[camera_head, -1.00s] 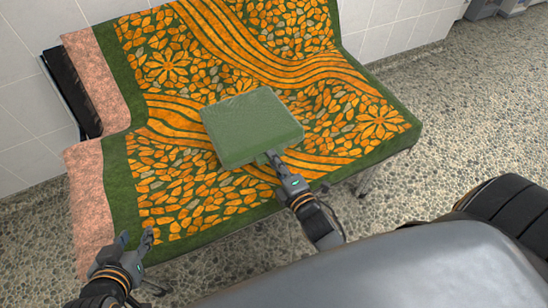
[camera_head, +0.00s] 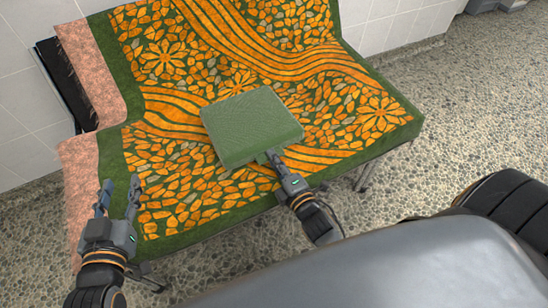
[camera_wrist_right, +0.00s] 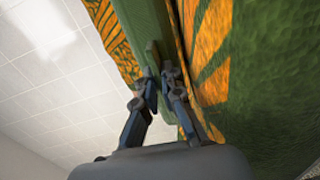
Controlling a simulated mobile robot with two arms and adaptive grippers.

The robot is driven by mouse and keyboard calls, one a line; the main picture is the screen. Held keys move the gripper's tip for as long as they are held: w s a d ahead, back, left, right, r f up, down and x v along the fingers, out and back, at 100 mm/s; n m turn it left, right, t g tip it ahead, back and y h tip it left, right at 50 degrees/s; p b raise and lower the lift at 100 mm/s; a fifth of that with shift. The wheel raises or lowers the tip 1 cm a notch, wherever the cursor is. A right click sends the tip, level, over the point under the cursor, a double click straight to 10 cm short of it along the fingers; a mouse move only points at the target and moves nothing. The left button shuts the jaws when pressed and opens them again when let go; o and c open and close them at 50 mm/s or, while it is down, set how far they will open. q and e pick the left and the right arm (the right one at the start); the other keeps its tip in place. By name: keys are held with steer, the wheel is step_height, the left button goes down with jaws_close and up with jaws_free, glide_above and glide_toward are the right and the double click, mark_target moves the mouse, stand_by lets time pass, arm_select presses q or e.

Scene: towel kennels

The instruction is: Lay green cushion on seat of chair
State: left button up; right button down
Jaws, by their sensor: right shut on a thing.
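The green cushion (camera_head: 251,124) is a square pad in the head view, over the middle of the chair seat. The chair (camera_head: 180,221) is a wide seat draped with orange and green patterned cloth. My right gripper (camera_head: 273,158) is shut on the cushion's near edge. In the right wrist view the fingers (camera_wrist_right: 160,82) pinch the edge of the cushion (camera_wrist_right: 146,28), with patterned cloth close beside it. I cannot tell whether the cushion touches the seat. My left gripper (camera_head: 119,195) is open and empty, above the seat's front left corner.
A pink textured cloth strip (camera_head: 91,67) covers the chair's left side. A white tiled wall (camera_head: 22,110) stands behind. The pebbled floor (camera_head: 455,110) is open to the right. A black rounded object (camera_head: 505,205) is at the lower right.

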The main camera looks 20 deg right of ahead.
steer(key=c, duration=1.4)
jaws_free()
